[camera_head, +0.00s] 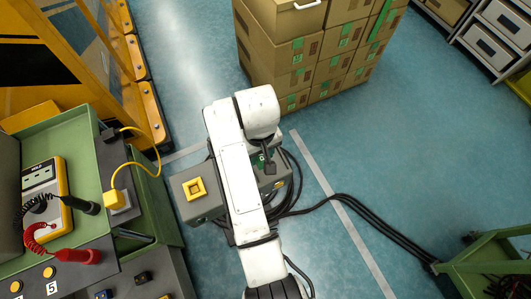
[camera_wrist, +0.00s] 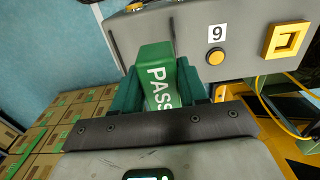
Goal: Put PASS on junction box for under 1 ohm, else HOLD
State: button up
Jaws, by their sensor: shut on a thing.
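My gripper (camera_wrist: 158,92) is shut on a green PASS tag (camera_wrist: 157,62), with a dark green finger on either side of it. The tag's far end is right by the grey junction box (camera_wrist: 215,35), overlapping its edge in the wrist view; I cannot tell if they touch. The box carries a number 9 label and a yellow button. In the head view the junction box (camera_head: 205,205) stands partly behind my white arm, which hides most of the gripper. A yellow meter (camera_head: 62,185) lies on the green bench at left; its display is too small to read.
A red probe (camera_head: 85,256) and a black probe (camera_head: 86,207) lie by the meter. Stacked cartons (camera_head: 310,60) stand behind the box. Black cables (camera_head: 350,203) run across the floor to a green cart (camera_head: 480,262). Blue floor is open at right.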

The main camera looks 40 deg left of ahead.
jog(key=w+f, duration=0.3)
jog(key=shift+a+f, duration=0.15)
jog(key=shift+a, duration=0.2)
jog(key=shift+f+b, duration=0.4)
jog(key=shift+f, duration=1.15)
jog(key=o, duration=1.1)
jog(key=shift+f, duration=0.1)
jog(key=shift+c, duration=0.2)
